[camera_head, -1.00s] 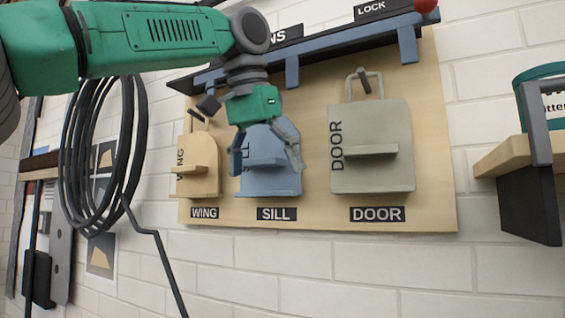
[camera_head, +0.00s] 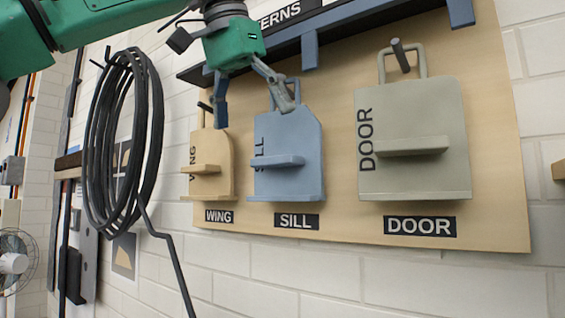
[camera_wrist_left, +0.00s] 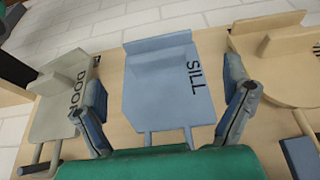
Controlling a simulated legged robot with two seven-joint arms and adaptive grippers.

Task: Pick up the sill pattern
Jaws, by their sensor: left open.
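The sill pattern (camera_head: 287,153) is a blue plate with a small ledge and a top handle. It hangs on the wooden board above the label SILL. My left gripper (camera_head: 256,108) is open in front of its upper part, in line with the handle, and hides part of the handle and hook. In the left wrist view the sill pattern (camera_wrist_left: 168,85) lies between the two spread fingers of the left gripper (camera_wrist_left: 168,96), with clear gaps on both sides. I cannot tell whether anything touches. My right gripper is not in view.
The tan wing pattern (camera_head: 212,160) hangs close on the left, and the grey-green door pattern (camera_head: 413,140) hangs on the right. A dark blue rail (camera_head: 345,22) runs above them. A coiled black cable (camera_head: 122,140) hangs on the brick wall at left.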

